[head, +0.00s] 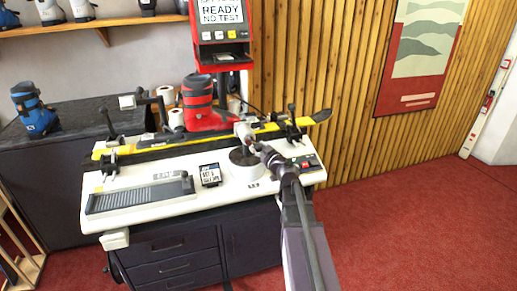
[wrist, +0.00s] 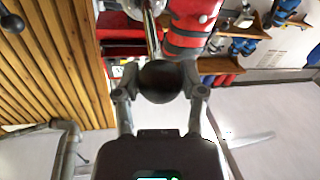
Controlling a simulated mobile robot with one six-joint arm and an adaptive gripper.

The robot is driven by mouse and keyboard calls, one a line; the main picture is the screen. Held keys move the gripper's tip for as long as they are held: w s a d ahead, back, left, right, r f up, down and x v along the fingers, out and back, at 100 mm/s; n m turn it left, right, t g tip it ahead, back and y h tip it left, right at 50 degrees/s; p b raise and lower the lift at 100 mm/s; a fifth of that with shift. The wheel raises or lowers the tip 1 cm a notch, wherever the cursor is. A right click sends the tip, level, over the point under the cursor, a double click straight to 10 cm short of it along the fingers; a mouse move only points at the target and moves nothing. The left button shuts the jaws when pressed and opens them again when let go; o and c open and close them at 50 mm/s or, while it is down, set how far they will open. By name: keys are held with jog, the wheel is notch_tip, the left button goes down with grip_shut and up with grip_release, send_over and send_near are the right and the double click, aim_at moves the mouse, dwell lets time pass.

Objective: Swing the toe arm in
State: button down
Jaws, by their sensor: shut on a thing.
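My gripper (head: 262,149) is over the right half of the white bench machine (head: 140,215). In the wrist view, its two fingers (wrist: 160,90) are shut on a black ball knob (wrist: 160,74). A metal rod (wrist: 151,30) runs up from the knob, which I take for the toe arm's handle; the arm itself is mostly hidden. A red boot (head: 199,110) stands upright on the yellow ski (head: 135,152), left of my gripper. The boot also shows above the knob in the wrist view (wrist: 190,25). A pale block (head: 243,130) sits between boot and gripper.
A red display post (head: 220,35) reading "READY NO TEST" rises behind the boot. Black clamp posts (head: 292,115) stand along the ski. A round dark plate (head: 246,155) and a small card (head: 210,174) are on the bench top. The red floor at right is clear.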

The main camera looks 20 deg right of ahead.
jog(key=shift+w+d, duration=0.1)
jog(key=shift+d, duration=0.2)
jog(key=shift+c, duration=0.9)
grip_release()
jog(key=shift+a, duration=0.1)
jog(key=shift+s, duration=0.35)
jog(key=s, duration=0.7)
jog(key=shift+d, duration=0.35)
